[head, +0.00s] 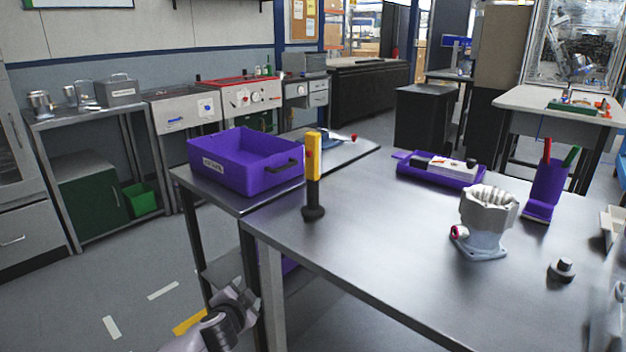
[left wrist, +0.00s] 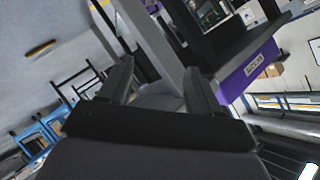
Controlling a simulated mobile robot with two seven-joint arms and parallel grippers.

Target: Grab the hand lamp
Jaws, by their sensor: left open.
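The hand lamp (head: 313,172), yellow above with a black lower part and base, stands upright on the metal table (head: 370,230) near its left corner. My left gripper (head: 243,290) is low in the head view, below and to the left of the lamp, beside the table legs and apart from the lamp. In the left wrist view its two fingers (left wrist: 158,82) are spread with nothing held between them. I cannot make out the lamp in that view.
A purple bin (head: 215,176) sits on the side table behind the lamp; it also shows in the left wrist view (left wrist: 236,84). A grey housing (head: 487,222), purple tray (head: 440,179) and purple pen holder (head: 546,190) stand further right. The tabletop between lamp and housing is clear.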

